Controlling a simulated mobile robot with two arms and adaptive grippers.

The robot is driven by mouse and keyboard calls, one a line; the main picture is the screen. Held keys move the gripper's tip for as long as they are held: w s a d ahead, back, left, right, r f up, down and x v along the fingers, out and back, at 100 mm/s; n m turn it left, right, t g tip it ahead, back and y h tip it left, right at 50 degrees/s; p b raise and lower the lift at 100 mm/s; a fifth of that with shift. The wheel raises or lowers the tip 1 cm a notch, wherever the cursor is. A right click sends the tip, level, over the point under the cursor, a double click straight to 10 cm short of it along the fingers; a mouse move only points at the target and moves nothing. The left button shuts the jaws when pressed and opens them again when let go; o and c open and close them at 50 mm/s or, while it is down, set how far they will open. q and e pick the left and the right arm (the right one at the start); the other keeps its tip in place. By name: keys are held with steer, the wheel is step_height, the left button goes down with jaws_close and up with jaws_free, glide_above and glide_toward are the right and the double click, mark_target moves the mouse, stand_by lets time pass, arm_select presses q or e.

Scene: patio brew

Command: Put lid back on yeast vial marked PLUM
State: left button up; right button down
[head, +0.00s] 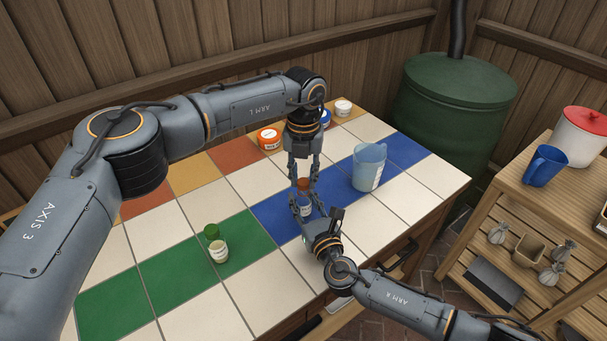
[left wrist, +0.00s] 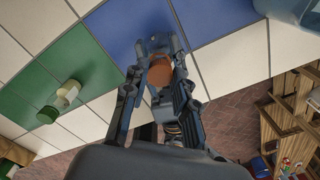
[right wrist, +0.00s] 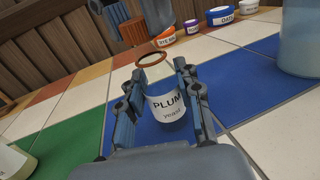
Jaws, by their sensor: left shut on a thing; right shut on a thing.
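The yeast vial (right wrist: 168,103) has a white label reading PLUM and a copper-coloured ring at its mouth. My right gripper (head: 310,212) is shut around the vial's body, over the blue tiles; the vial looks slightly tilted in the right wrist view. The orange-brown lid (head: 303,184) is in my left gripper (head: 303,174), which reaches down from above and is shut on it. In the right wrist view the lid (right wrist: 134,30) shows above the vial's mouth, with a visible gap. In the left wrist view the lid (left wrist: 160,74) hides most of the vial.
A green-capped vial (head: 218,251) stands at the left on the tiled table. A light-blue jug (head: 369,168) stands right of my grippers. Several tubs, including an orange one (head: 269,139), line the back. A wooden shelf (head: 525,190) with a blue mug (head: 545,166) stands right.

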arm_select(q)
steer(key=shift+f, duration=0.55)
stand_by(0.4)
